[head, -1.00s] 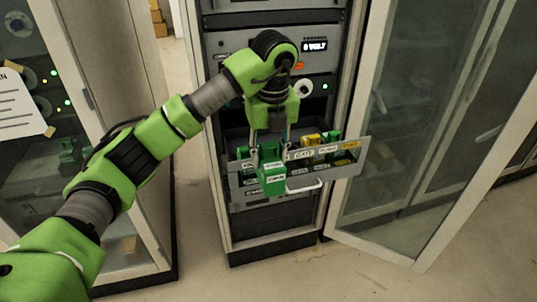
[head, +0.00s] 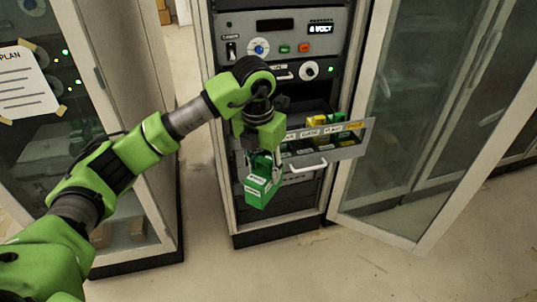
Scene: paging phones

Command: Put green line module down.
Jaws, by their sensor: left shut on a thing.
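My left gripper (head: 262,158) is shut on the green line module (head: 262,185), a small green box with white labels. The module hangs tilted in front of the left end of the open drawer (head: 345,148), clear of the floor. My wrist and the module cover the drawer's left part. Inside the drawer, a yellow module (head: 316,120) and another green module (head: 338,118) stand toward the right. I cannot tell whether the held module touches the drawer front. My right gripper is not in view.
The drawer sits in a rack with a control panel (head: 275,47) above it. A glass door (head: 400,130) stands open on the right. A cabinet with a taped paper (head: 27,85) is on the left. The floor (head: 290,270) in front is clear.

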